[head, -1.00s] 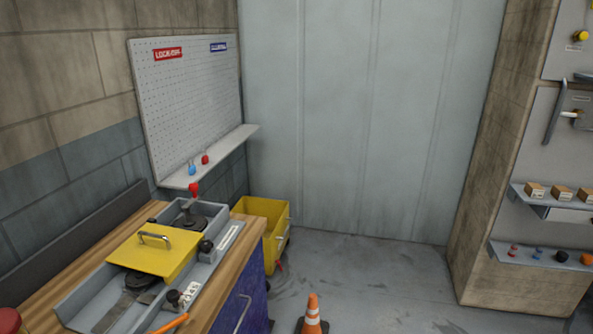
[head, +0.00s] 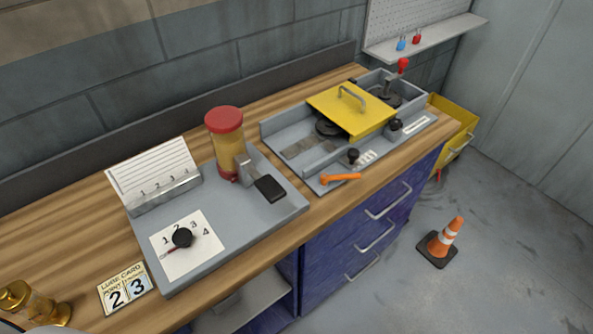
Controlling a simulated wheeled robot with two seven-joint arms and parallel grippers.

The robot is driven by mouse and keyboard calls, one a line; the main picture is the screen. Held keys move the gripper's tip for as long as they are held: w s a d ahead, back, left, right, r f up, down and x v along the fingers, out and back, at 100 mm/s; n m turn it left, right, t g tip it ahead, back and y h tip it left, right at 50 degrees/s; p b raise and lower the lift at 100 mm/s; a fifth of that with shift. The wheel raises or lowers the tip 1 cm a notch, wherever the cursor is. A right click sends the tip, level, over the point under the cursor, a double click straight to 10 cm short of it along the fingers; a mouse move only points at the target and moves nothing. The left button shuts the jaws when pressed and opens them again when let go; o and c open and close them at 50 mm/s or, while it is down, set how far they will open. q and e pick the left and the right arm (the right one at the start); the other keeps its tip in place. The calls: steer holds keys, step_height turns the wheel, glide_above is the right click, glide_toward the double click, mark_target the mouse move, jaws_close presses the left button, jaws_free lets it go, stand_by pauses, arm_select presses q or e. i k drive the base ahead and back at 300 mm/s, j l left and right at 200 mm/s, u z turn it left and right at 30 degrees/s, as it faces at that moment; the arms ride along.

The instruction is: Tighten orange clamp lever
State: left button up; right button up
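The orange clamp lever (head: 340,178) lies at the front left corner of the grey machine tray (head: 309,181) on the wooden bench. It points roughly left to right, with its thicker end at the left. A black knob (head: 353,157) stands just behind it, with small white number tags beside it. A yellow cover (head: 351,110) with a metal handle sits over the tray's middle, above dark round parts. Neither of my grippers shows in the head view. A small light rounded shape at the bottom left corner is cut off and I cannot tell what it is.
A grey plate (head: 262,219) left of the tray carries a red-capped yellow cylinder (head: 227,140), a card holder and a dial. A brass object (head: 27,299) and a lube card (head: 126,288) lie front left. An orange cone (head: 442,241) stands on open floor at right.

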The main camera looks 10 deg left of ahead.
mark_target(324, 177)
steer(key=i+l+u, duration=0.2)
steer(key=u, duration=0.25)
steer(key=i+l+u, duration=0.1)
steer(key=l+u, duration=0.3)
